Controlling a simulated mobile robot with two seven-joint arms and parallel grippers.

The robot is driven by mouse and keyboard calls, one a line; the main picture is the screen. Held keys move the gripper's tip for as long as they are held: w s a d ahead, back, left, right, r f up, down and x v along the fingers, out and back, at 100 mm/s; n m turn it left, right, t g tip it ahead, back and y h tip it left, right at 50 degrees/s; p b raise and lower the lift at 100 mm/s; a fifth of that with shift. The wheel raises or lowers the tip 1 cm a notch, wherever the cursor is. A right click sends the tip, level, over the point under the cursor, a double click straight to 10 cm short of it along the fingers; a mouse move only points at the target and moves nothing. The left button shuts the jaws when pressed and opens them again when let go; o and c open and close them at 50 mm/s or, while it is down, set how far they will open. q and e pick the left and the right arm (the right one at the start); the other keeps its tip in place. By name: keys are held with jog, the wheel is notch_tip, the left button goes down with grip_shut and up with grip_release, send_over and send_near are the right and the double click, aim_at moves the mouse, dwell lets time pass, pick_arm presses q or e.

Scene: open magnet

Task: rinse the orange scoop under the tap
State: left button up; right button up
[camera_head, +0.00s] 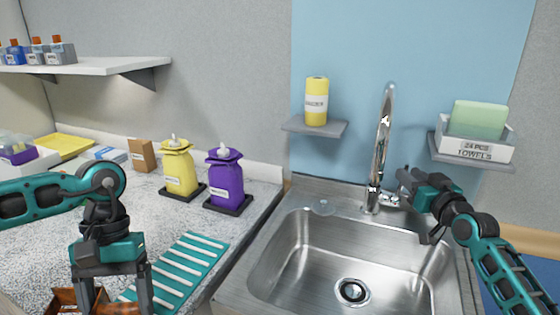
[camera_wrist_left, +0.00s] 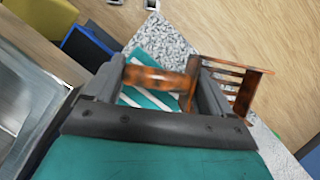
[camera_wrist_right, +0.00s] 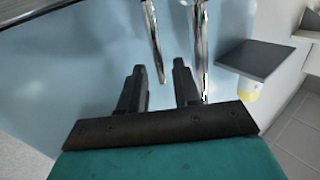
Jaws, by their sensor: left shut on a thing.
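The orange scoop (camera_head: 66,299) has a marbled orange-brown look and is partly cut off at the bottom of the head view. My left gripper (camera_head: 115,296) is shut on its handle (camera_wrist_left: 155,78), with the slotted part beside the fingers in the left wrist view. The chrome tap (camera_head: 381,150) stands behind the sink; no water shows. My right gripper (camera_head: 405,182) is at the tap's side lever (camera_head: 389,199). In the right wrist view its fingers are apart, with a chrome rod's tip (camera_wrist_right: 160,72) between them; contact cannot be told.
The steel sink (camera_head: 285,260) is empty, with a drain (camera_head: 352,291). Left of it lies a striped teal mat (camera_head: 181,270). Yellow (camera_head: 180,172) and purple (camera_head: 225,182) dispensers stand behind. Small shelves hold a yellow container (camera_head: 316,101) and a towels box (camera_head: 474,139).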

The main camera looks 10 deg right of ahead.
aim_at(399, 195)
jog(key=shift+w, duration=1.5)
jog(key=shift+c, duration=0.2)
grip_shut()
